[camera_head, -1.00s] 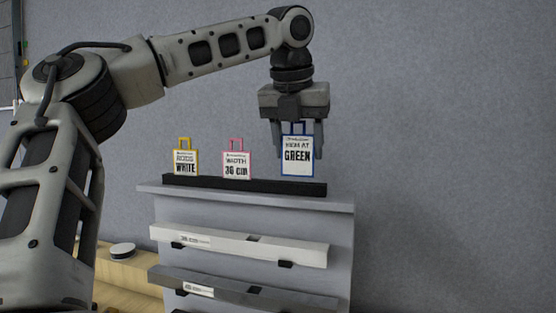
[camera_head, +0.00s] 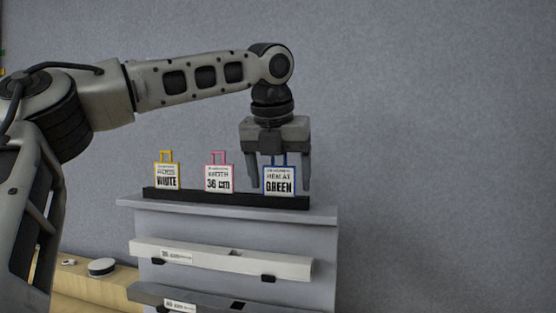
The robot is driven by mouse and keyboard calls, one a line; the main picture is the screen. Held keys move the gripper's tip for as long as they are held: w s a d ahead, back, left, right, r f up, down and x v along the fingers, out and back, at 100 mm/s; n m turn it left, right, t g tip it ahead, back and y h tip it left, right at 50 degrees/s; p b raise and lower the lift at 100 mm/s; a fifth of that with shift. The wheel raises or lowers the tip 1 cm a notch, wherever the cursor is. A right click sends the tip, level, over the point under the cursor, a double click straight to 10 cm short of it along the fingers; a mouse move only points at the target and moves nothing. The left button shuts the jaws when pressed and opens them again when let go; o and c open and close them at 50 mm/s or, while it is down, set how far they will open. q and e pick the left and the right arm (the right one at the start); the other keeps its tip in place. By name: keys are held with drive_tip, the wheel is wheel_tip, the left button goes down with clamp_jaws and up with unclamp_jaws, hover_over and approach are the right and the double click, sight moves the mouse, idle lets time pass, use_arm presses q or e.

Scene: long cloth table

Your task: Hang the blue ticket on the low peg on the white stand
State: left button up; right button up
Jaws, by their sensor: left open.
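The blue ticket (camera_head: 279,182) stands upright at the right end of a black holder (camera_head: 226,197) on top of a grey rack. It has a blue frame and handle and reads "GREEN". My left gripper (camera_head: 280,184) points down over it, open, with one finger on either side of the ticket and its handle between them. The fingers look apart from the ticket's edges. The white stand and its low peg are not in view. My right gripper is not in view.
A yellow-framed ticket (camera_head: 167,177) and a pink-framed ticket (camera_head: 219,178) stand left in the same holder. Below are a white bar (camera_head: 220,258) and a dark bar (camera_head: 205,300) on the rack. The wall at right is bare.

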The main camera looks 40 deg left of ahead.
use_arm(q)
drive_tip(key=v, duration=1.6)
drive_tip(key=shift+s+f, duration=0.1)
